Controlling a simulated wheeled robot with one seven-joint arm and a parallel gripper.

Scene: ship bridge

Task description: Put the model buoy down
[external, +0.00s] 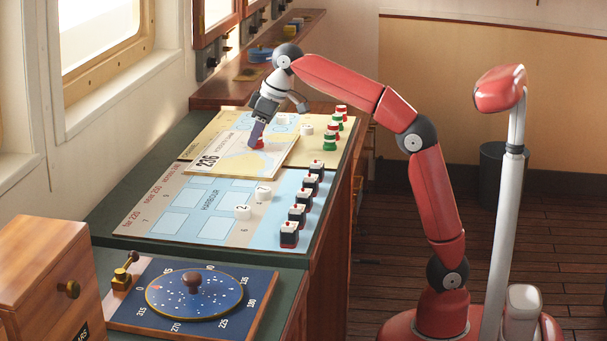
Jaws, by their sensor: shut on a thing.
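My gripper (256,138) is over the far part of the chart table, shut on a small red and white model buoy (259,143). The fingers hide part of the buoy.
White numbered blocks stand on the yellow chart (306,129) and on the harbour chart (243,212). Several black, white and red pieces (289,235) line the harbour chart's right edge. A round blue dial (194,296) with a knob is nearer. A window wall borders the left.

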